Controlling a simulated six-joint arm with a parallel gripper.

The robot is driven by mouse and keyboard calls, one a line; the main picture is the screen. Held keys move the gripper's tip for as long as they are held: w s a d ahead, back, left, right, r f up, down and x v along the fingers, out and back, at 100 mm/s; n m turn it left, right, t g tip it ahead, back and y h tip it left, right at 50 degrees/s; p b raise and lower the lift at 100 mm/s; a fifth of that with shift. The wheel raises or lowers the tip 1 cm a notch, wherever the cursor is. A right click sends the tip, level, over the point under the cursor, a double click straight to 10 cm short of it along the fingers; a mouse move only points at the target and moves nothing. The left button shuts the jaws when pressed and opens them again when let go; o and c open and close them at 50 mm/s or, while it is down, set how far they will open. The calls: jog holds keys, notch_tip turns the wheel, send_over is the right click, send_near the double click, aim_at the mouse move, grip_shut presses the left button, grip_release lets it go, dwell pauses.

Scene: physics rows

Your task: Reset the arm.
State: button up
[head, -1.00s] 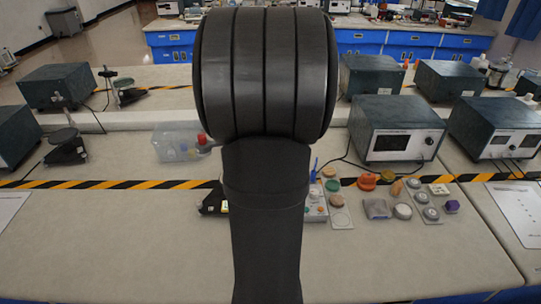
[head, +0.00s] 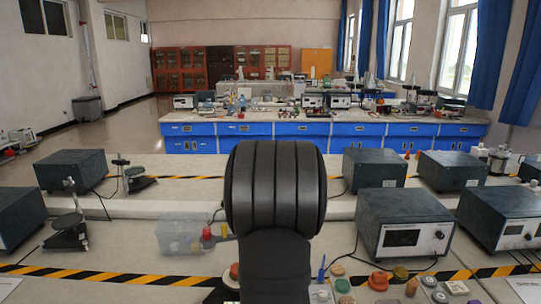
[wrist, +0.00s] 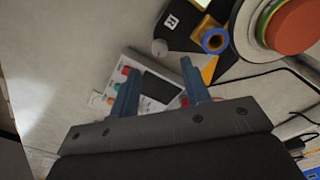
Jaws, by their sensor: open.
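My gripper (wrist: 158,78) shows in the wrist view with its two blue-grey fingers apart and nothing held between them. Beyond the fingers lies a white device (wrist: 128,70) with coloured buttons and a dark display. The fingers overlap it in the picture; I cannot tell the gap. In the head view my own dark arm fills the lower middle and hides the gripper and part of the bench.
In the wrist view a red-orange disc (wrist: 298,24), a blue ring (wrist: 215,40) and a black cable lie at the right. In the head view a clear bin (head: 178,236) stands left of my arm, and a meter box (head: 404,222) stands right.

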notch_tip(320, 180, down, 6)
dwell(0.4)
